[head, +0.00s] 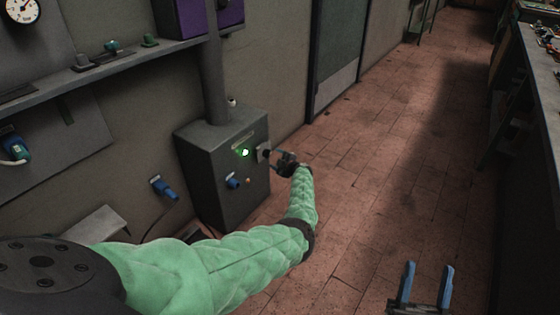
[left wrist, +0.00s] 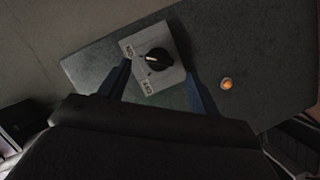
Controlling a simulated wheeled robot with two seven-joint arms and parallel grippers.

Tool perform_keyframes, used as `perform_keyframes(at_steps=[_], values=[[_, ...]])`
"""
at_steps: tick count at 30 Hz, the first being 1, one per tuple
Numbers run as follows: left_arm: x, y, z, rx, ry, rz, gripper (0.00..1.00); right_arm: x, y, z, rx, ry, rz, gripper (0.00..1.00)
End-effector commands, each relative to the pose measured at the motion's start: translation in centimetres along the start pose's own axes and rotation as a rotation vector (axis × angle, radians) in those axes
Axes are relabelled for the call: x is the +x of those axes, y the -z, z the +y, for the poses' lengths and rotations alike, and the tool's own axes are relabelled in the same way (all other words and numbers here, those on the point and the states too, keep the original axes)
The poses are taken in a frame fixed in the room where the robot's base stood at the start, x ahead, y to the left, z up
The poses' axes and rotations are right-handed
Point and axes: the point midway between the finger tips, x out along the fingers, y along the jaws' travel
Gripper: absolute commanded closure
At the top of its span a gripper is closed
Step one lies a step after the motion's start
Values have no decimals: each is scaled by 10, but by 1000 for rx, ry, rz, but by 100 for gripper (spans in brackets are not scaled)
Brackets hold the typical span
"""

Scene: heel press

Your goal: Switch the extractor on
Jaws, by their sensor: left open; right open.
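The extractor (head: 215,170) is a dark grey box against the wall with a duct rising from its top. A light plate (head: 263,153) with the switch is on its front, beside my left gripper (head: 278,157). In the left wrist view, a black rotary knob (left wrist: 159,61) sits on the pale plate (left wrist: 171,81). My left gripper is open, with one blue finger on each side of the knob; contact is unclear. My right gripper (head: 428,285) is open and empty above the floor.
A green lamp (head: 244,152) glows on the box, with a blue plug (head: 233,183) below it. The left wrist view shows an orange lamp (left wrist: 226,84). A shelf (head: 100,65) runs along the wall. The tiled floor (head: 400,150) is clear; a counter (head: 540,90) stands right.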

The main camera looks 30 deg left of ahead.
Motion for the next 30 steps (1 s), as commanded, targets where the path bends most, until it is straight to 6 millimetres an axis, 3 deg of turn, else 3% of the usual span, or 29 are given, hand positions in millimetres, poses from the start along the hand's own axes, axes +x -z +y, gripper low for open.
perform_keyframes(at_steps=[6, 12, 18, 30], values=[[-14, -1, 1, -1, -1, -1, 36, -18, -39, 1, 11, -11, -148, 48], [-22, -1, 1, 0, -1, -2, 36, -33, -65, 2, 19, -17, -247, 48], [-26, -1, 0, 1, 0, -2, 36, -41, -77, 2, 22, -20, -294, 48], [-26, -1, 0, 0, -1, -1, 36, -42, -78, 2, 22, -20, -299, 48]])
